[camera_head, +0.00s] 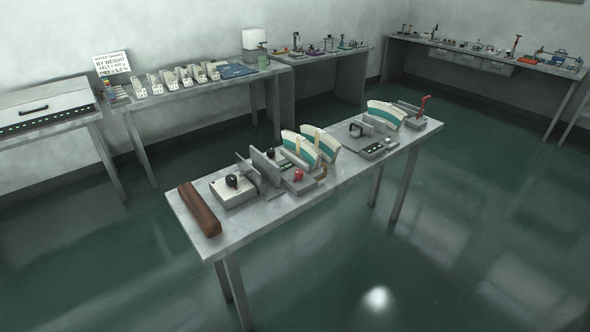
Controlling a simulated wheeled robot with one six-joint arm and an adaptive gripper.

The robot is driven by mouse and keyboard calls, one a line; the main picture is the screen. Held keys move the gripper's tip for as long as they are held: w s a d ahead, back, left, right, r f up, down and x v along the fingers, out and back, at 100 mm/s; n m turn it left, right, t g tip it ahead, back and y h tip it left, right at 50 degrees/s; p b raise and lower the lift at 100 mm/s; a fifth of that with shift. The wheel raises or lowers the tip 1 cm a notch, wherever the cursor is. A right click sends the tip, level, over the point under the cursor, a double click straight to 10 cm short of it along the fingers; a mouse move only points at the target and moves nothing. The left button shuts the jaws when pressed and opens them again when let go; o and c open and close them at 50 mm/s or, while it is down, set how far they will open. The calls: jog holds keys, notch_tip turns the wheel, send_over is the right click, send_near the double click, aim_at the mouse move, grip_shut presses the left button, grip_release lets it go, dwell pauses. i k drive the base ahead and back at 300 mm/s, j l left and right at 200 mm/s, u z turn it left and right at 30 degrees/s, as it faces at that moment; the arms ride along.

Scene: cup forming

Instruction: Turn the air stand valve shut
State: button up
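I cannot tell for sure which part is the air stand valve. On the near table (225,238), a small grey unit at the far right end carries an upright red handle (424,105). A red ball knob (298,174) sits on a device near the middle, beside a curved brass-coloured piece (321,173). A pale box with a black knob (232,181) stands toward the left. All are too small to show a valve position. My gripper is not in view.
Fan-shaped white-and-green pieces (387,115) stand on the near table, and a brown bar (199,209) lies at its left end. Benches with instruments line the walls, including a sign (112,64) and a white box (255,39). The green floor (480,225) is clear at right.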

aim_at(299, 173)
jog(key=u, duration=0.2)
jog(key=i+l+z, duration=0.1)
jog(key=i+l, duration=0.35)
jog(key=i, duration=0.15)
jog(key=i+l, duration=0.45)
jog(key=i, duration=0.15)
jog(key=l+z, duration=0.05)
